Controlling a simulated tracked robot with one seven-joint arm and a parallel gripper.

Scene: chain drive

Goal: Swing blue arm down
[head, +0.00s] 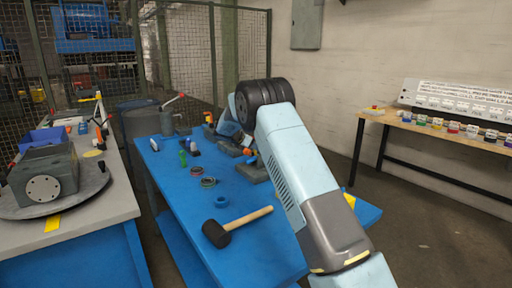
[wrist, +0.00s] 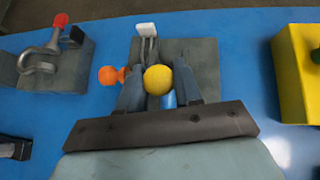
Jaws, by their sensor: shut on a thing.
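In the wrist view, my gripper (wrist: 160,92) is shut, with its two dark fingers on either side of a yellow ball knob (wrist: 158,80). A short piece of the blue arm (wrist: 169,100) shows just below the knob, between the fingers. Behind it is a grey base block (wrist: 190,65) with a pale upright plate (wrist: 147,35). An orange knob (wrist: 108,75) is beside the left finger. In the head view my own arm hides the gripper and most of this fixture; only small orange and yellow parts (head: 251,153) show beside it.
A grey block with a red-tipped clamp (wrist: 50,50) stands left, and a yellow block (wrist: 298,75) right. On the blue table (head: 165,190) lie a mallet (head: 235,226), rings (head: 208,182) and small bottles.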

